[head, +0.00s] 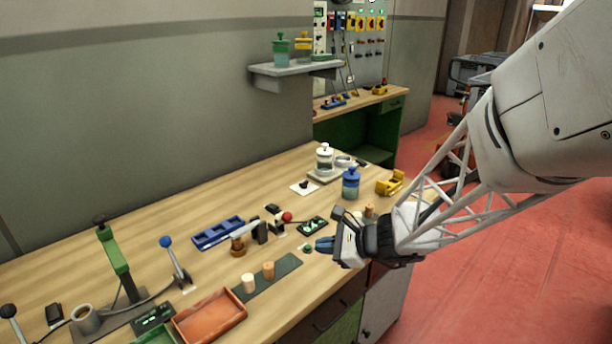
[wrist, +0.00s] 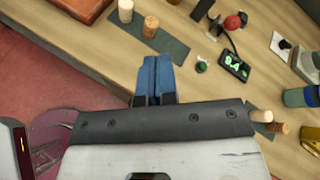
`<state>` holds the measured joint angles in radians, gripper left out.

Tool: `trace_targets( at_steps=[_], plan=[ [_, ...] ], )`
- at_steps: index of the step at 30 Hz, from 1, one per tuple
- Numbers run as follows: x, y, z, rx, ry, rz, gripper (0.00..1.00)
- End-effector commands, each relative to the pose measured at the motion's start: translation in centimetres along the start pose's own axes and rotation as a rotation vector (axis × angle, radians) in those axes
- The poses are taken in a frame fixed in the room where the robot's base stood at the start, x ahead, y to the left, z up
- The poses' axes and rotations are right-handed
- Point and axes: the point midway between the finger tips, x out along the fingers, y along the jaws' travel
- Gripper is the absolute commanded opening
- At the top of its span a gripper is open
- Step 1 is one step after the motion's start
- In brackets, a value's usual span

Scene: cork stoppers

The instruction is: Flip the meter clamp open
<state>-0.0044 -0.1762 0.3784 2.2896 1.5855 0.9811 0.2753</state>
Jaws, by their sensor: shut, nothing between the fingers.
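A dark meter with green digits (head: 312,226) lies flat on the wooden bench; it also shows in the wrist view (wrist: 235,66). A red ball knob (head: 287,216) is just behind it, and it also shows in the wrist view (wrist: 232,22). It seems to belong to a small clamp or lever by the meter, but its shape and position are too small to tell. My gripper (head: 325,244) is shut and empty, with blue fingers in front of the meter. The fingers show in the wrist view (wrist: 156,73), apart from the meter and knob.
A small green button (head: 307,247) is beside my fingertips. Cork stoppers (head: 268,270) stand on a dark mat (head: 283,277). A blue jar (head: 350,184) and yellow holder (head: 390,183) are behind my gripper. A blue-knobbed lever (head: 166,242) and orange tray (head: 209,316) are left.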

Motion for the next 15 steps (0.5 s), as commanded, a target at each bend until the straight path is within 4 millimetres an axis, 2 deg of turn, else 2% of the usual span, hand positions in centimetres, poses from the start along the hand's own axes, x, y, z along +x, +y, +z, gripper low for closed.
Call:
trace_targets(
  at_steps=[9,15],
  plan=[
    [3.2,-3.4,-4.9,0.301,-0.049,-0.187,0.00],
    [4.5,-5.0,-8.0,0.456,-0.068,-0.294,0.00]
  ],
)
